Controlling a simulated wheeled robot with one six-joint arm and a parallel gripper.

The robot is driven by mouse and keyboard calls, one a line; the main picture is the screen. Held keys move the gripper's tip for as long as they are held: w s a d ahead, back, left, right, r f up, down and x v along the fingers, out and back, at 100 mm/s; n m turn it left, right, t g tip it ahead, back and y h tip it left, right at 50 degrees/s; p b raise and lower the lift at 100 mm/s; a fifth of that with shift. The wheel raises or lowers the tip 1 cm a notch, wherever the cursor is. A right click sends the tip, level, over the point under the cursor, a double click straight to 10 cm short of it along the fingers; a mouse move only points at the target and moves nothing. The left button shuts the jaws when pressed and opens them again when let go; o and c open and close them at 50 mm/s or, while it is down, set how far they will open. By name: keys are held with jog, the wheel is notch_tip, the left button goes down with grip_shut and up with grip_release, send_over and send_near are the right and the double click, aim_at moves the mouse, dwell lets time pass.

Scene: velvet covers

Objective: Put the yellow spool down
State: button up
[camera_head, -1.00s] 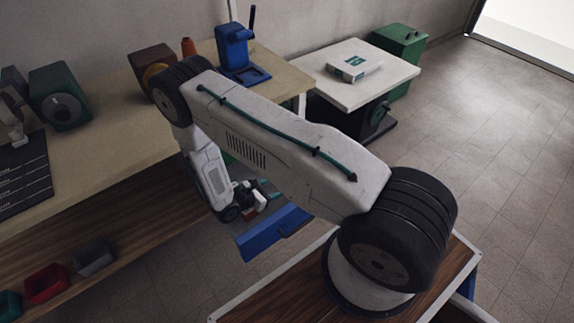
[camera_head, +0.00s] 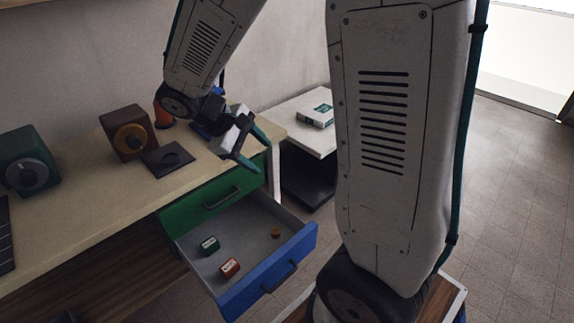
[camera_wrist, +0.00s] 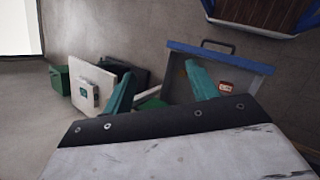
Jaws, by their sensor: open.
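A small yellow-orange piece (camera_head: 276,233), which looks like the yellow spool, lies on the floor of the open drawer (camera_head: 240,222), near its right side. My gripper (camera_head: 256,151) is open and raised above the back of the drawer, beside the tabletop edge, apart from the small piece. The wrist view shows both teal fingers of my gripper (camera_wrist: 160,84) spread with nothing between them. The drawer's blue front (camera_wrist: 222,57) is beyond them.
On the workbench (camera_head: 95,190) stand a brown speaker-like box (camera_head: 128,132), a dark flat plate (camera_head: 167,159) and an orange cone-like object (camera_head: 162,116).

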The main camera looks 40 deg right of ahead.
jog(key=s+a+r+m+t+y, duration=0.2)
jog(key=s+r, duration=0.3)
jog(key=s, duration=0.3)
jog(key=s+a+r+m+t+y, duration=0.2)
jog(key=s+a+r+y, duration=0.2)
jog(key=s, duration=0.5)
jog(key=shift+s+a+r+m+y, duration=0.15)
jog(key=shift+r+m+y, duration=0.15)
jog(key=shift+r, duration=0.05)
jog(key=shift+c, duration=0.3)
